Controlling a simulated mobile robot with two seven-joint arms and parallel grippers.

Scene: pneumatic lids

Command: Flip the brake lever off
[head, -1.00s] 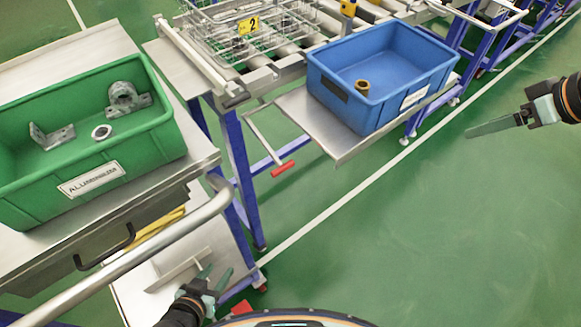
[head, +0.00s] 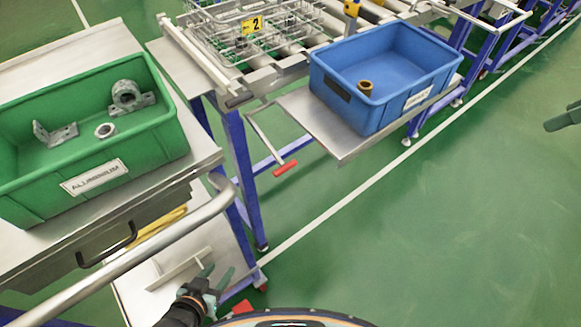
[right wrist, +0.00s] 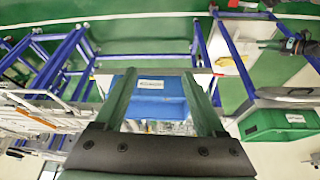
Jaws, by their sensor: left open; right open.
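A bent metal lever with a red grip (head: 285,167) hangs below the roller conveyor's end in the head view. Small red parts (head: 243,307) show low by the cart's foot; I cannot tell whether they are pedals. My left gripper (head: 218,275) is open and empty low by the cart's lower shelf, apart from the red grip. My right gripper (head: 558,122) shows only its fingers at the head view's right edge, over bare floor and far from the lever. In the right wrist view its fingers (right wrist: 159,76) are spread, with nothing held between them.
A green bin (head: 95,190) with metal parts stands on the steel cart, whose tubular handle (head: 130,255) runs near my left arm. A blue bin (head: 385,85) holding a brass part sits on the conveyor's side shelf (head: 338,150). The green floor at right is clear.

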